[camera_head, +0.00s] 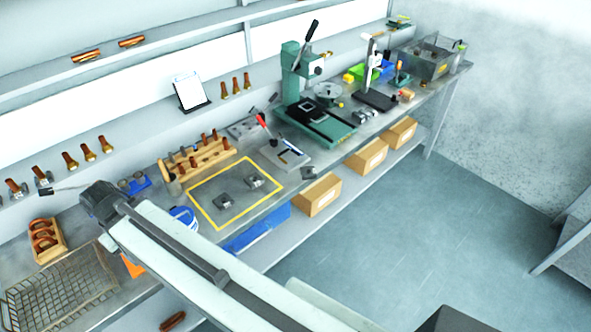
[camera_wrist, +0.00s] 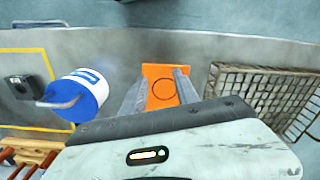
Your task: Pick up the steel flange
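Two small grey metal parts, possibly flanges, sit inside the yellow outline on the bench: a nearer one (camera_head: 225,201) and a farther one (camera_head: 255,181). I cannot tell which, if either, is the steel flange. A dark part (camera_wrist: 24,87) inside the yellow outline shows at the left of the wrist view. My gripper (camera_wrist: 158,82) is open, with its two grey fingers apart over an orange plate marked with a circle (camera_wrist: 162,88). No object is seen held between them. In the head view my arm hides the fingers.
A blue and white can (camera_wrist: 82,95) with a handle stands close left of my gripper in the wrist view. A wire basket (camera_wrist: 262,88) lies to the right. A wooden rack (camera_head: 200,158) and green press (camera_head: 318,125) stand farther along the bench.

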